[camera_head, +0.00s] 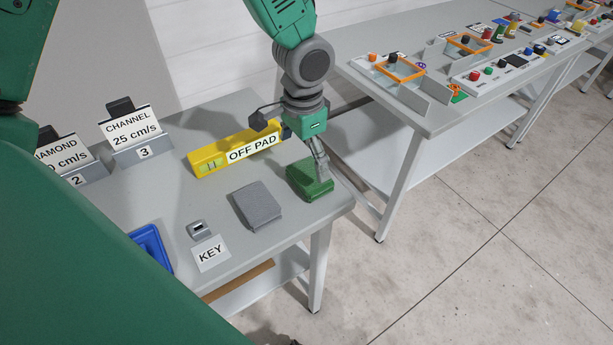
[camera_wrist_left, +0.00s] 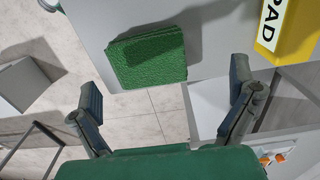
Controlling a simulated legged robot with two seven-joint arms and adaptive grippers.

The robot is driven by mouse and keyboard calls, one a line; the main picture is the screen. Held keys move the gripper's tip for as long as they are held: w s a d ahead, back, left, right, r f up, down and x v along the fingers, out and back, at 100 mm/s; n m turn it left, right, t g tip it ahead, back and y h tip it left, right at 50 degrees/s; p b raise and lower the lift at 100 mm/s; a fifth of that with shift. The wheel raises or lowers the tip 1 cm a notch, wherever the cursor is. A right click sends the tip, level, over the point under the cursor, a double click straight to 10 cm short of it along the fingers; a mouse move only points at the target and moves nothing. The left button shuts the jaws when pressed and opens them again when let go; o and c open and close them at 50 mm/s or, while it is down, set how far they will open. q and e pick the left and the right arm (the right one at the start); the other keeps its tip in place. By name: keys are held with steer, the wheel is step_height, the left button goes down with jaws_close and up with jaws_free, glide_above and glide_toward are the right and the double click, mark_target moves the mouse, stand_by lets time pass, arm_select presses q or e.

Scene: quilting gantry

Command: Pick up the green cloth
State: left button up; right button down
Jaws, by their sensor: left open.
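The green cloth (camera_head: 305,184) is a folded, textured pad lying at the right corner of the near grey table (camera_head: 290,225). My left gripper (camera_head: 321,163) is above its far right side in the head view and partly covers it. In the left wrist view the cloth (camera_wrist_left: 146,60) lies beyond the two spread fingers, near the table edge. The left gripper (camera_wrist_left: 166,105) is open with nothing between its fingers. I cannot tell whether a finger touches the cloth. My right gripper is not in view.
A grey folded pad (camera_head: 256,205) lies left of the cloth. A yellow OFF PAD block (camera_head: 212,158) lies behind. A KEY label (camera_head: 211,254), blue tray (camera_head: 151,248) and card stands (camera_head: 140,142) are farther left. A second table (camera_head: 430,113) stands right, across a gap.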

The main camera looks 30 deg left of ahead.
mark_target(313, 174)
arm_select(q)
steer(key=shift+d+f, duration=1.2)
steer(key=shift+f, duration=0.05)
step_height(313, 174, down, 2)
steer(key=shift+f, duration=0.1)
steer(key=shift+w+a+f, duration=0.1)
steer(key=shift+a+f, duration=0.1)
steer(key=shift+a, duration=0.7)
steer(key=c, duration=1)
steer(key=shift+d+r, duration=0.1)
steer(key=shift+d, duration=0.65)
steer(key=shift+r, duration=0.4)
steer(key=r, duration=0.5)
steer(key=a+r, duration=0.1)
steer(key=r, duration=0.2)
steer(key=shift+r, duration=0.2)
steer(key=shift+o, duration=0.4)
steer(key=shift+d+r, duration=0.4)
steer(key=shift+d, duration=0.05)
